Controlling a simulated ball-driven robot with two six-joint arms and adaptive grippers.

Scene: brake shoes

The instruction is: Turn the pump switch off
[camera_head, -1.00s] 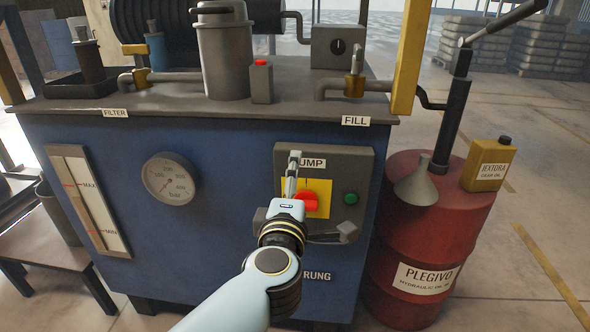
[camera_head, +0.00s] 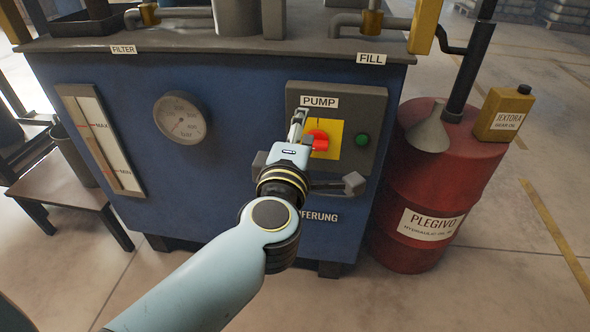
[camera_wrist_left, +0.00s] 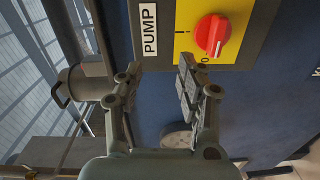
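The red pump switch (camera_head: 318,141) sits on a yellow plate (camera_head: 333,147) on the grey PUMP panel (camera_head: 371,105). In the left wrist view, the red switch (camera_wrist_left: 213,35) is at the upper right, beside a "0" mark and an "I" mark. A pale line on its grip points down the picture, roughly toward the "0" side. My left gripper (camera_head: 298,124) is in front of the panel, just left of the switch in the head view. In the wrist view its two fingers (camera_wrist_left: 157,80) are apart, empty, with the switch beyond them. My right gripper is out of view.
A green button (camera_head: 362,140) is right of the switch. A grey handle (camera_head: 345,185) juts out below the panel. A round gauge (camera_head: 180,117) is on the blue tank at left. A red barrel (camera_head: 440,190) with a funnel and a yellow can stands at right.

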